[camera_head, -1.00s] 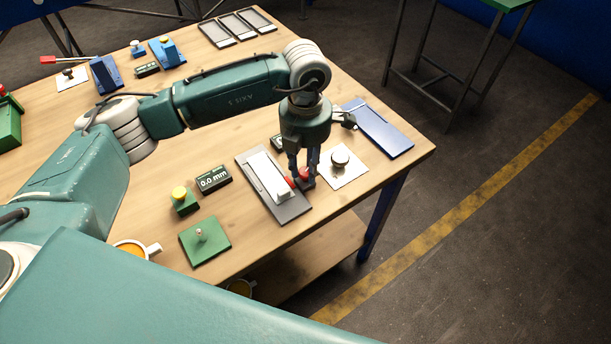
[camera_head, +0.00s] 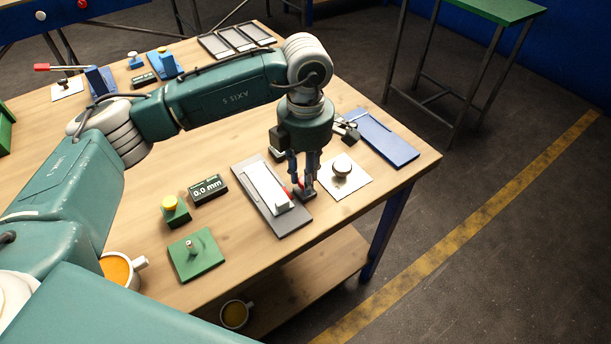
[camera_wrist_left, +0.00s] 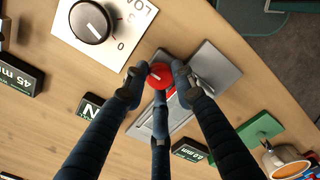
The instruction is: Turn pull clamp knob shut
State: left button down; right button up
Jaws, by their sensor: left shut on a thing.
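The pull clamp (camera_head: 304,221) is a grey plate with a long white bar, lying near the table's front right edge. Its red knob (camera_wrist_left: 160,75) shows between my left gripper's fingertips (camera_wrist_left: 158,78) in the left wrist view, with a pale mark on its face. In the head view, my left gripper (camera_head: 303,190) points down at the right end of the clamp, shut on the knob. The fingers hide most of the knob there, so only a sliver of red (camera_head: 298,188) shows. My right gripper is out of view.
A round dial knob (camera_head: 342,165) on a white plate sits close right of the gripper. A blue plate (camera_head: 388,140) lies beyond it. A 0.0 mm display (camera_head: 208,189), a yellow-topped button (camera_head: 172,205) and a green plate (camera_head: 184,264) stand left of the clamp. A mug (camera_head: 118,269) stands nearer.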

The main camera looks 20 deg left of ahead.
pick_arm(q)
jog(key=shift+r, duration=0.1)
jog(key=c, duration=1.4)
grip_release()
notch_tip(320, 180, up, 12)
